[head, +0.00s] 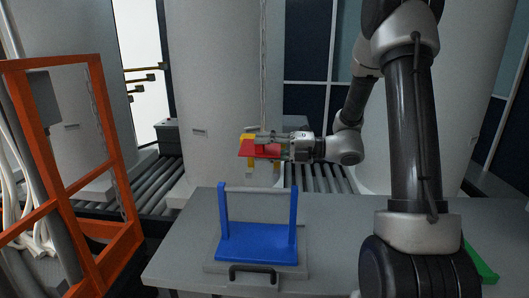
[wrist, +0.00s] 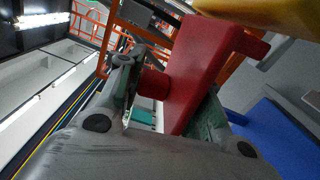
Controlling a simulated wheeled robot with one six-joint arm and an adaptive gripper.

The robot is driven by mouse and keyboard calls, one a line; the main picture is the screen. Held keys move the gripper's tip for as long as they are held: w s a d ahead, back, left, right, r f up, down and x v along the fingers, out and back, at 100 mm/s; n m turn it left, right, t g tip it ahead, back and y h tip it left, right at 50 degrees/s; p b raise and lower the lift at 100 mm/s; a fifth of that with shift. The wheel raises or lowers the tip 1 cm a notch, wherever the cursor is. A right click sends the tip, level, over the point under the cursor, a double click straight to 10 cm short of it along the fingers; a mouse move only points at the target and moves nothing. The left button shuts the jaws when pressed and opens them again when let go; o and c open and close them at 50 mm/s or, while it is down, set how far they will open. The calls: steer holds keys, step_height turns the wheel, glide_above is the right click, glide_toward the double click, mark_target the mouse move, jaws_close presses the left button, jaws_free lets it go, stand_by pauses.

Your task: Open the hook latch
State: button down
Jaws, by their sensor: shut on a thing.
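A hook with a yellow body (head: 250,139) and a red part (head: 258,150) hangs on a chain above the table. The red part looks like the latch. In the wrist view the red part (wrist: 197,70) stands between my two fingers, with a red peg at its left. A bit of yellow (wrist: 280,14) shows at the top right there. My gripper (head: 279,149) comes from the right and is shut on the red part. The fingers partly cover it, and I cannot tell whether the latch is open.
A blue stand (head: 257,246) with a grey crossbar (head: 258,190) and a black handle (head: 253,272) is on the grey table (head: 180,250) below the hook. An orange frame (head: 30,130) is at the left. Roller conveyors (head: 320,178) and large pale tanks (head: 212,80) stand behind.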

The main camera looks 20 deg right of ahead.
steer(key=shift+w+r+m, duration=0.2)
steer(key=shift+r+m, duration=0.25)
steer(key=shift+m, duration=0.05)
steer(key=shift+r, duration=0.1)
steer(key=c, duration=1.1)
jaws_free()
steer(key=shift+d, duration=0.3)
steer(key=v, duration=1.1)
steer(key=shift+s+d, duration=0.2)
